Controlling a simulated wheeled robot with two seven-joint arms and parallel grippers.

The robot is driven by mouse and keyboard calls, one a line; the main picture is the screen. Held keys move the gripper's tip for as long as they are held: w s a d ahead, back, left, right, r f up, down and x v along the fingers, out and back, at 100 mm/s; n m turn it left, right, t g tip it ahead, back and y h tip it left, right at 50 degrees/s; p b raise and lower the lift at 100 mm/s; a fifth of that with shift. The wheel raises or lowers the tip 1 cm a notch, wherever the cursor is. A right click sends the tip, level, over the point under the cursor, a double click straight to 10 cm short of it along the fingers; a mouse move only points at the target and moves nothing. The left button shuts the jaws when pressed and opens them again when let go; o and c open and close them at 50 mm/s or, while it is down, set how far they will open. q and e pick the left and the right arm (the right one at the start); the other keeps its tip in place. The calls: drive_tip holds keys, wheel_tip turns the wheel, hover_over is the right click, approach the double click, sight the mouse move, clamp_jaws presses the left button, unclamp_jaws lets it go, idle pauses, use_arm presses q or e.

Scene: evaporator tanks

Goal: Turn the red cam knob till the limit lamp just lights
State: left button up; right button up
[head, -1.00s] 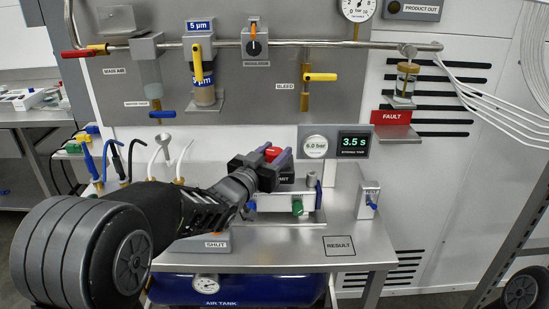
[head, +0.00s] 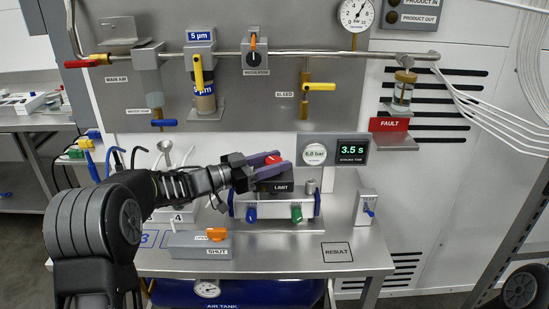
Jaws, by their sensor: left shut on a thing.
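The red cam knob (head: 272,158) sits on top of the black block labelled LIMIT (head: 282,187), above a grey unit on the bench. My left gripper (head: 274,160) comes in from the left with its purple fingers shut on the red knob. Only part of the knob shows between the fingers. No lit limit lamp can be made out on the block. My right gripper is not in the head view.
Blue (head: 251,214) and green (head: 296,212) knobs are on the unit's front. A display (head: 352,148) reading 3.5 s stands behind. An orange-handled box marked SHUT (head: 200,245) sits front left. The bench is clear around the RESULT square (head: 338,252).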

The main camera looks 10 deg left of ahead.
sight(266, 164)
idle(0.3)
use_arm(q)
drive_tip(key=o, duration=1.3)
drive_tip(key=shift+f, duration=0.1)
drive_tip(key=shift+o, duration=0.2)
drive_tip(key=b+v, duration=0.1)
drive_tip(key=v, duration=0.6)
drive_tip(key=shift+s+a, duration=0.2)
drive_tip(key=shift+a, duration=0.1)
